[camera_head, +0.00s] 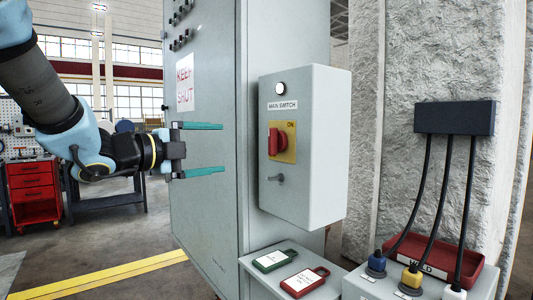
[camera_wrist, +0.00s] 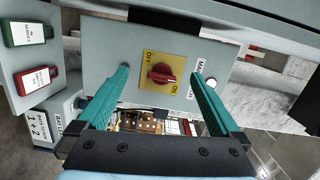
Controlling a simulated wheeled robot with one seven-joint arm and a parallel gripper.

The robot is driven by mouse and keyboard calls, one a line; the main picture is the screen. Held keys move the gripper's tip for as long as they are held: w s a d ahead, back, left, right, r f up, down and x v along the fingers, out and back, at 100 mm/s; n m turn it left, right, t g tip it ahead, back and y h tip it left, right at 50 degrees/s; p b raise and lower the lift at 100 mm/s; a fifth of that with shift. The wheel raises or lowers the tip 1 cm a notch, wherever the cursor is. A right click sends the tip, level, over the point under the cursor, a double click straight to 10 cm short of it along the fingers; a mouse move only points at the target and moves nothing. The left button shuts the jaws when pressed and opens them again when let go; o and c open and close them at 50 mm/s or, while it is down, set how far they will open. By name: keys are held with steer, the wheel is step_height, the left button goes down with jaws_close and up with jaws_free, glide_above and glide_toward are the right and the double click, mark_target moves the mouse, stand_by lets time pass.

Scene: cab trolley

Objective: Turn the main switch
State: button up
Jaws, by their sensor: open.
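The main switch is a red rotary knob (camera_head: 276,141) on a yellow plate (camera_head: 288,154), on the front of a grey box (camera_head: 325,150) labelled MAIN SWITCH. "ON" shows at the plate's top in the head view. My gripper (camera_head: 223,148) is open and empty, left of the box, with its teal fingers pointing towards the knob and a gap between. In the wrist view the red knob (camera_wrist: 161,74) appears between the spread fingers (camera_wrist: 162,70), touching neither as far as I can tell. "OFF" and "ON" lettering shows on the yellow plate (camera_wrist: 180,66) there.
A round white lamp (camera_head: 280,88) sits above the label and a small metal lock (camera_head: 276,178) below the plate. A shelf beneath holds a green tag (camera_head: 275,258) and a red tag (camera_head: 304,280). A tall grey cabinet (camera_head: 208,215) stands behind my gripper. Cabled plugs (camera_head: 411,277) stand lower right.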

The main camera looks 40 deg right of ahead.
mark_target(269, 142)
steer(key=s+d+m+g+p, duration=0.1)
steer(key=d, duration=0.3)
steer(key=s+d+m+p, duration=0.1)
steer(key=d, duration=0.3)
steer(key=s+d+r+g+p, duration=0.1)
steer(key=s+d, duration=0.1)
steer(key=d, duration=0.2)
steer(key=shift+s+m+g+p, duration=0.1)
steer(key=shift+m+g+p, duration=0.2)
steer(key=shift+m, duration=0.1)
steer(key=shift+c, duration=0.2)
steer(key=c, duration=1.1)
steer(key=shift+c, duration=0.2)
